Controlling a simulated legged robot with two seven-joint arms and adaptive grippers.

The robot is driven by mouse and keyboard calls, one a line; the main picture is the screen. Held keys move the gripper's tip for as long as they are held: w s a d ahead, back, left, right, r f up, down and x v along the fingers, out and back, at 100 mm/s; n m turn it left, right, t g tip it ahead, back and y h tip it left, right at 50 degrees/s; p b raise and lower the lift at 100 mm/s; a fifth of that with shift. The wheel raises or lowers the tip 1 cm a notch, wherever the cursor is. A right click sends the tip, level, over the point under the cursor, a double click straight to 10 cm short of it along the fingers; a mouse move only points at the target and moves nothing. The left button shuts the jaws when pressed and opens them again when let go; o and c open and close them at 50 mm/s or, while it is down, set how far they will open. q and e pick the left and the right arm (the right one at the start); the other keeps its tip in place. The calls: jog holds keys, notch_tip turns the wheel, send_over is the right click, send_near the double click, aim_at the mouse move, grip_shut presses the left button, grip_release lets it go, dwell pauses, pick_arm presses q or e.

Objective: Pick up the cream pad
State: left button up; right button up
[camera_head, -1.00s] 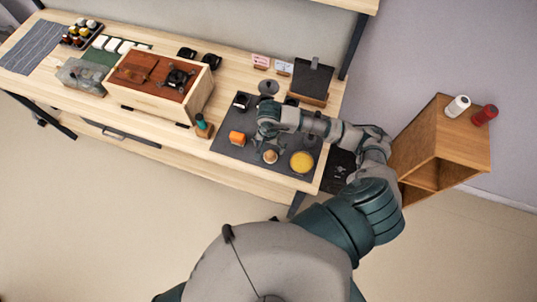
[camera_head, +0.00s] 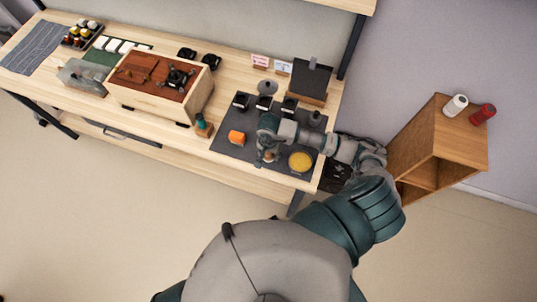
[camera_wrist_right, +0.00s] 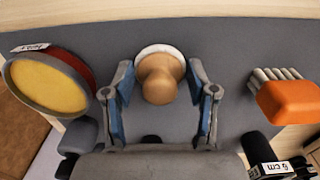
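The cream pad is probably the round pale base (camera_wrist_right: 159,49) under a wooden knob (camera_wrist_right: 160,80), standing on the dark mat. In the head view the knob (camera_head: 270,156) is partly covered by my right gripper (camera_head: 265,153). In the right wrist view my right gripper (camera_wrist_right: 160,72) is open, with one blue-lined finger on each side of the knob. The knob lies between the fingertips, with a visible gap on both sides. My left gripper is not in view.
A round yellow-topped item (camera_head: 300,161) and an orange block (camera_head: 236,137) flank the knob on the dark mat (camera_head: 228,151). Small black items (camera_head: 241,101) stand behind. A green bottle (camera_head: 203,127) and wooden box (camera_head: 150,99) are left. A wooden shelf (camera_head: 425,140) stands right.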

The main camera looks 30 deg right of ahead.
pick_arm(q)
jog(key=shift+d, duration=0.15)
pick_arm(e)
jog(key=shift+d, duration=0.3)
jog(key=shift+r, duration=0.5)
notch_tip(320, 180, up, 2)
jog(key=shift+w+r+b, duration=0.1)
jog(key=shift+r+b, duration=0.05)
jog(key=shift+b, duration=0.15)
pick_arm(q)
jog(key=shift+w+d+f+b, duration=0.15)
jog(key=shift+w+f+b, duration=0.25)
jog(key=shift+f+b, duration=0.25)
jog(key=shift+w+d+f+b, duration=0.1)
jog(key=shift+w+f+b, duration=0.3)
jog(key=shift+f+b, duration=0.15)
pick_arm(e)
jog(key=s+a, duration=0.1)
jog(key=a, duration=0.4)
jog(key=s+a+r, duration=0.1)
jog(key=a, duration=0.4)
jog(key=s+a, duration=0.1)
jog(key=a, duration=0.5)
jog(key=shift+r, duration=0.3)
jog(key=o, duration=0.3)
jog(key=shift+c, duration=1)
